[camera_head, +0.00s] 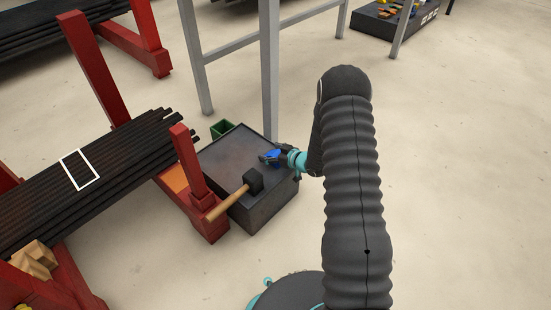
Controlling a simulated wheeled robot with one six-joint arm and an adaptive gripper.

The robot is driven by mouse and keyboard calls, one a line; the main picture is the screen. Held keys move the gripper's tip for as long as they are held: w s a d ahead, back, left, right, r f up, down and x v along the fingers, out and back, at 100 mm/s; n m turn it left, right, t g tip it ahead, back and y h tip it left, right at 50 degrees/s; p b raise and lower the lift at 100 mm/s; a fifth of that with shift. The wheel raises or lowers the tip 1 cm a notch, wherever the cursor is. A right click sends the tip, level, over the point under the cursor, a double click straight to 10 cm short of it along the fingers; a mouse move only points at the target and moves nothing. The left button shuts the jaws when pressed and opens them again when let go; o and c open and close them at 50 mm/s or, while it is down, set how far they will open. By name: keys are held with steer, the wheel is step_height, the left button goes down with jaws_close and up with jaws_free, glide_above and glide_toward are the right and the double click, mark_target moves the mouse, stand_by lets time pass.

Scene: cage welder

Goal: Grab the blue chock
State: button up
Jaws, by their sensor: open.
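The blue chock (271,156) is a small blue piece at the top of the dark metal block (227,149), near its right side. My gripper (276,152) is at the chock, coming in from the right. Its dark fingers overlap the chock in the picture and partly hide it. The jaws are open. I cannot tell whether they touch the chock.
A mallet (252,181) with a wooden handle lies on the block, its handle over the front left edge. A red rack (188,178) with black bars (110,160) stands at left. A grey post (270,75) rises behind the block. Floor at right is clear.

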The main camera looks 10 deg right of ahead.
steer(key=c, duration=1.1)
